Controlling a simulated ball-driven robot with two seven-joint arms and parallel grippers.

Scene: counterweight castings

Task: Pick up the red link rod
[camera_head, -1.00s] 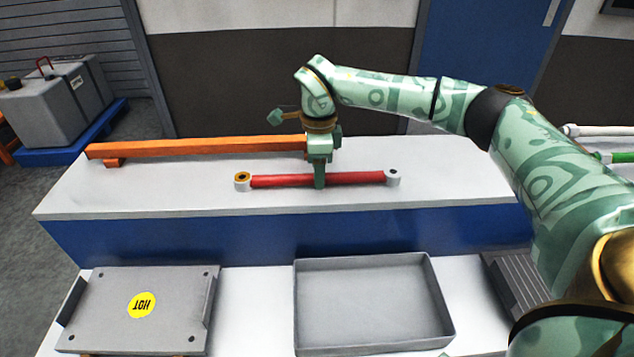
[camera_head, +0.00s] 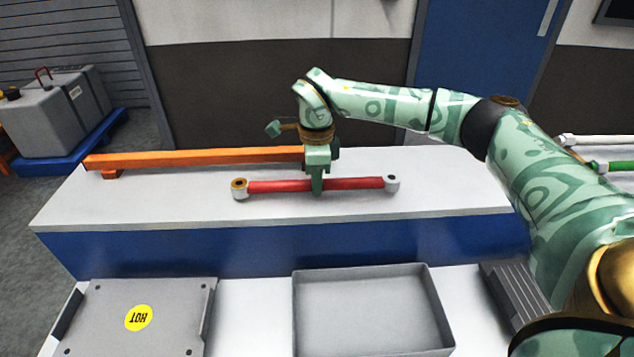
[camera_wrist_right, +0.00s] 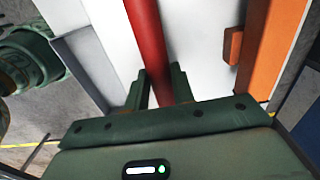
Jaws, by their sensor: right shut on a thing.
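The red link rod (camera_head: 350,184) lies level over the white top of the raised shelf, with a pale eye at each end and a brass-coloured bush in the left one. My right gripper (camera_head: 317,186) points down and is shut on the middle of the rod. In the right wrist view the rod (camera_wrist_right: 148,45) runs between the two green fingers (camera_wrist_right: 160,88). Whether the rod touches the shelf is hard to tell. My left gripper is not in view.
An orange bar (camera_head: 200,158) lies along the back of the shelf (camera_head: 120,205), close behind my right gripper. An empty grey tray (camera_head: 370,308) and a grey plate marked HOT (camera_head: 100,315) are in front, lower down. A ribbed dark block (camera_head: 512,290) is right of the tray.

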